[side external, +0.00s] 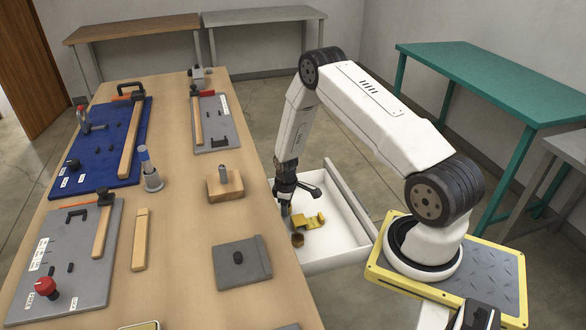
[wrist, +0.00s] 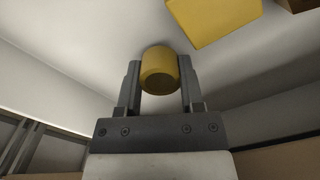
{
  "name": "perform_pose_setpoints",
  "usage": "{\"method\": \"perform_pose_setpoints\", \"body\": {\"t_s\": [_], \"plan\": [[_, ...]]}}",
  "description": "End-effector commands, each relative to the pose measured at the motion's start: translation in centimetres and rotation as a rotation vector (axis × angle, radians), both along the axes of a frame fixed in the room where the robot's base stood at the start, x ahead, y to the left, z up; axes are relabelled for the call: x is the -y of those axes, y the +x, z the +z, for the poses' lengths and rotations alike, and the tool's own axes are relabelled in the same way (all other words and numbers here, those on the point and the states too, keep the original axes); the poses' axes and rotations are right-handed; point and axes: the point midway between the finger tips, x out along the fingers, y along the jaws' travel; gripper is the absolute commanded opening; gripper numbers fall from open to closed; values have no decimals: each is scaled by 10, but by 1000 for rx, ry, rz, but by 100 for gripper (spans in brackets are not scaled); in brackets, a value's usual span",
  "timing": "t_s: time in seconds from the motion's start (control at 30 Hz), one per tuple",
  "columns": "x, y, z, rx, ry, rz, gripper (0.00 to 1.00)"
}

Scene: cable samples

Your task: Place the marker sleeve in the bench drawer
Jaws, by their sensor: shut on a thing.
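The marker sleeve (wrist: 160,72) is a short yellow cylinder. In the wrist view it sits between the two fingertips of my gripper (wrist: 160,80), which is shut on it. In the side view my gripper (side external: 286,205) points down into the open white bench drawer (side external: 348,205), near its bench side. There the sleeve is too small and covered to make out clearly. I cannot tell whether it touches the drawer floor.
A yellow bracket (side external: 311,221) lies in the drawer beside my gripper; it also shows in the wrist view (wrist: 215,18). A small brownish-yellow piece (side external: 298,240) lies near it. The wooden bench (side external: 190,260) edge is close on the left. The drawer's front part is clear.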

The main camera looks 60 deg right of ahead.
Motion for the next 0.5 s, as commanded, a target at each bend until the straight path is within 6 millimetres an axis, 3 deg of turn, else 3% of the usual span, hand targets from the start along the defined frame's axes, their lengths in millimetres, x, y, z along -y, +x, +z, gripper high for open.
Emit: {"method": "perform_pose_setpoints", "body": {"t_s": [0.17,0.5], "plan": [[0,0,-12,0,-1,0,0],[0,0,-13,1,-1,0,0]]}}
